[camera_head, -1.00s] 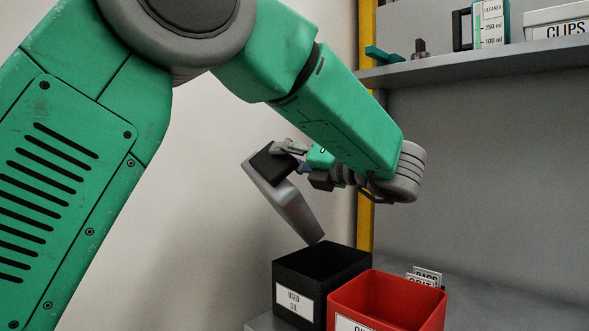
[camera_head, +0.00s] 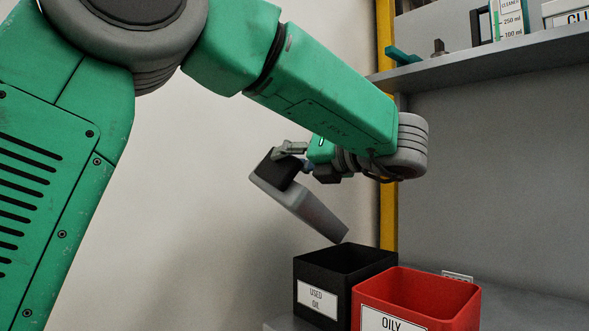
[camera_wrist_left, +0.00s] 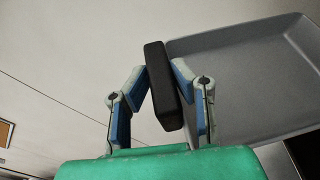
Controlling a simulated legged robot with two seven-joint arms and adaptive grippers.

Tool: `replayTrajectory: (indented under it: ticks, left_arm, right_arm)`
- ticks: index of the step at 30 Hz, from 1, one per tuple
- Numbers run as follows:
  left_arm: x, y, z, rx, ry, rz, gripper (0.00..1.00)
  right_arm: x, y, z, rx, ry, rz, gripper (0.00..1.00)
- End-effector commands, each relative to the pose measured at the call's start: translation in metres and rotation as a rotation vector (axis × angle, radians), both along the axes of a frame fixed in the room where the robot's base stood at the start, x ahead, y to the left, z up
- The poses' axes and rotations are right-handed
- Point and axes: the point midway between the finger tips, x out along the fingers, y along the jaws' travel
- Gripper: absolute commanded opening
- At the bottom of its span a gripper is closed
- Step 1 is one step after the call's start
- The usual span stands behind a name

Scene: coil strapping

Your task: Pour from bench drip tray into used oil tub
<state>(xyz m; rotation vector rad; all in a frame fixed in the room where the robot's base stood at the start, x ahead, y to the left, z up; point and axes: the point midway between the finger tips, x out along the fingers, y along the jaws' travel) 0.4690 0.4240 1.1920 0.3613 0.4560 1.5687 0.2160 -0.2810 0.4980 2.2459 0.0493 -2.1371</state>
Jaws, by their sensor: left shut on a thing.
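The grey drip tray (camera_head: 310,207) is tilted in the head view, its lower right end just above the used oil tub. My left gripper (camera_head: 294,160) is shut on the tray's black handle. In the left wrist view the gripper (camera_wrist_left: 158,85) has its blue fingers on both sides of the handle, and the tray's inside (camera_wrist_left: 240,85) looks bare grey. The black used oil tub (camera_head: 318,300) with a white label stands below the tray. No liquid stream is visible. My right gripper is not in view.
A red bin (camera_head: 430,300) labelled OILY stands right against the black tub's front right. A grey shelf (camera_head: 480,58) with a cleaner bottle (camera_head: 509,18) and a green item (camera_head: 402,56) is above right. A yellow post (camera_head: 386,220) stands behind the tub.

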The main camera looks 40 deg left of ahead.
Motion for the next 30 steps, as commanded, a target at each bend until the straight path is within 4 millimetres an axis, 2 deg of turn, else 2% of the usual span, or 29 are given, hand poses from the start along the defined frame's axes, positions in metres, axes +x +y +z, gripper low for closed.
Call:
replayTrajectory:
  ticks: [1, 21, 25, 30]
  left_arm:
    - [-0.002, 0.001, -0.006, -0.007, -0.015, 0.001, 0.0]
    - [-0.025, 0.017, -0.039, -0.115, -0.183, 0.003, 0.0]
    - [-0.03, 0.02, -0.044, -0.137, -0.219, 0.003, 0.0]
    - [-0.033, 0.021, -0.045, -0.147, -0.24, 0.003, 0.0]
  right_arm:
    - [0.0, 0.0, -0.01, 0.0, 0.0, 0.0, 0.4]
    - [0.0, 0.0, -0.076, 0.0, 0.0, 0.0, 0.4]
    - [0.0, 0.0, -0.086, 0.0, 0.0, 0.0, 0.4]
    - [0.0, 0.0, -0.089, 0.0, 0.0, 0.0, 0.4]
